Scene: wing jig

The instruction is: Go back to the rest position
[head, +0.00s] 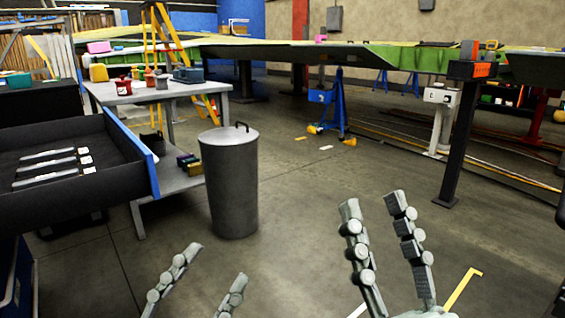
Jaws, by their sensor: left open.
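My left gripper (213,271) is at the bottom of the head view, left of the middle. Its two fingers stand apart and nothing is between them. My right gripper (372,208) is at the bottom, right of the middle. Its two fingers are spread with a gap, and only bare floor shows between them. Both grippers point up and away over the open floor, and neither touches anything in view. The arms behind them are mostly cut off by the lower edge.
An open drawer (107,203) with several tools juts in at the left. A grey lidded bin (229,190) stands on the floor beyond my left gripper. A workbench (190,88) stands behind it. The wing jig (345,57) spans the back. The middle floor is clear.

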